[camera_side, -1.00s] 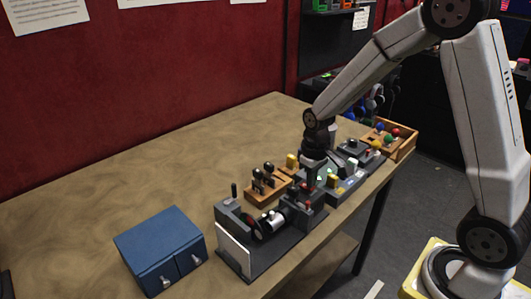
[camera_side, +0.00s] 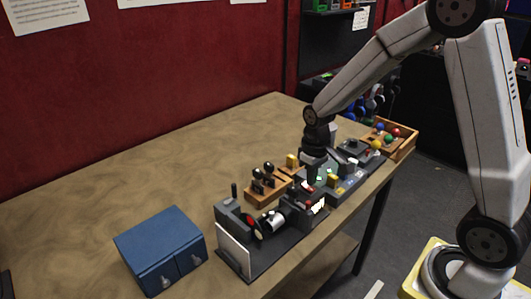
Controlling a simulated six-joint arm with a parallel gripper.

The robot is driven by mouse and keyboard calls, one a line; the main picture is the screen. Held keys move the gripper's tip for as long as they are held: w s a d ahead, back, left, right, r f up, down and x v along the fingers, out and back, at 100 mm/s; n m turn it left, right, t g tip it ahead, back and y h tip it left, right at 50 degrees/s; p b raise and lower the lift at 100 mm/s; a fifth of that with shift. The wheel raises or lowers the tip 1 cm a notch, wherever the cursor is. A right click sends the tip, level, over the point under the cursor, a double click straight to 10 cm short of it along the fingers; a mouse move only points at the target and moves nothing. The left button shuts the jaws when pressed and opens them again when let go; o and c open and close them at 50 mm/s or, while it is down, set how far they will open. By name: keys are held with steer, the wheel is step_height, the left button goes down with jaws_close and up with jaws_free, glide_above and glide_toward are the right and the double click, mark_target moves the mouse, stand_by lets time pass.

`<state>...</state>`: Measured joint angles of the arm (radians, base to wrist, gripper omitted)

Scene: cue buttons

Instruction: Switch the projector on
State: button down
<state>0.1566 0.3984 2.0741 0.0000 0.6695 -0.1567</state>
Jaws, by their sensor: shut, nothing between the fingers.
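The projector (camera_side: 272,220) stands near the front edge of the table, a dark grey unit with a round lens part and a red disc. A white upright panel (camera_side: 234,250) stands at its left end. Bright white light shows at the right end of the projector, with a small red part beside it. My gripper (camera_side: 312,180) points down just above and behind that right end. It is shut and empty. Its fingertips are small and partly lost among the dark parts, so I cannot tell whether they touch anything.
A blue two-door box (camera_side: 161,250) stands at left. A wooden block with black-knobbed levers (camera_side: 267,186) is behind the projector. A grey panel with small buttons (camera_side: 347,183) lies to the right, then a wooden tray of coloured balls (camera_side: 403,148). The table's back left is clear.

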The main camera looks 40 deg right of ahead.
mark_target(311, 189)
steer(key=shift+r, duration=2.85)
steer(key=s+a+f+t, duration=0.2)
steer(key=s+a, duration=0.4)
steer(key=s, duration=0.4)
steer(key=shift+f+t, duration=0.3)
steer(key=shift+f, duration=0.5)
